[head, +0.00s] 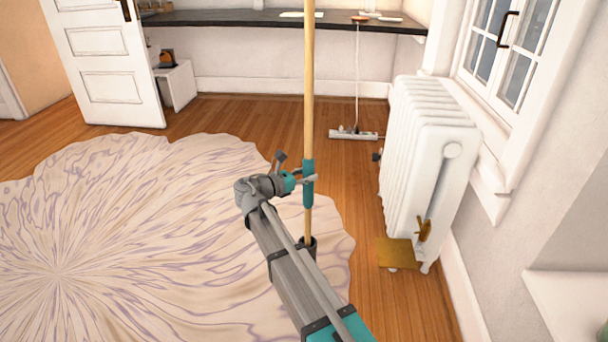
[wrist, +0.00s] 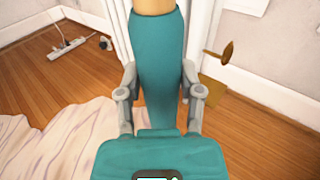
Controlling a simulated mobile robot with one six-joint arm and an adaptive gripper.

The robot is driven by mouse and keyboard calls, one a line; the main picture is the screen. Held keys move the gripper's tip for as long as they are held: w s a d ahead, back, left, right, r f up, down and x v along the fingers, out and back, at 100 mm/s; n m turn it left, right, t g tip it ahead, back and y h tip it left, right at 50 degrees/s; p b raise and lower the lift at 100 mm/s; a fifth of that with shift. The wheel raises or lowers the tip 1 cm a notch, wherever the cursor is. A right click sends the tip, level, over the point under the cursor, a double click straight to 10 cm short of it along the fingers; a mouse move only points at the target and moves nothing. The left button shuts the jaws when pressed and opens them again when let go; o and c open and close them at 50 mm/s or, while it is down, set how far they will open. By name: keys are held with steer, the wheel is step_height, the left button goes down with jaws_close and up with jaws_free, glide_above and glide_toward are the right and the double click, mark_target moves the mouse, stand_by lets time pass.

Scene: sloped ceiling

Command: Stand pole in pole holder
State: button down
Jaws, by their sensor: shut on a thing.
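The pole (head: 308,100) is a long light-wood shaft with a teal sleeve (head: 308,192), standing nearly upright in the head view. My gripper (head: 306,178) is shut on the teal sleeve. In the wrist view the sleeve (wrist: 157,65) fills the space between the two grey fingers. The pole's lower end meets a dark, cup-like piece (head: 309,242) that looks like the pole holder, partly hidden behind my arm. I cannot tell whether the pole's foot rests on its bottom. The pole's top is out of frame.
A white radiator (head: 425,150) stands at right, with a brass plate (head: 400,253) and brass disc (head: 425,230) near its foot. A power strip (head: 354,134) lies on the floor behind the pole. A patterned rug (head: 130,240) covers the left floor. A dark counter (head: 230,18) runs along the back.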

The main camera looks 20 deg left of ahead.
mark_target(308, 157)
steer(key=shift+f+b, duration=0.7)
steer(key=shift+f, duration=0.15)
steer(key=shift+c, duration=0.8)
jaws_free()
steer(key=shift+w+r, duration=0.1)
step_height(308, 157, up, 10)
steer(key=p, duration=1)
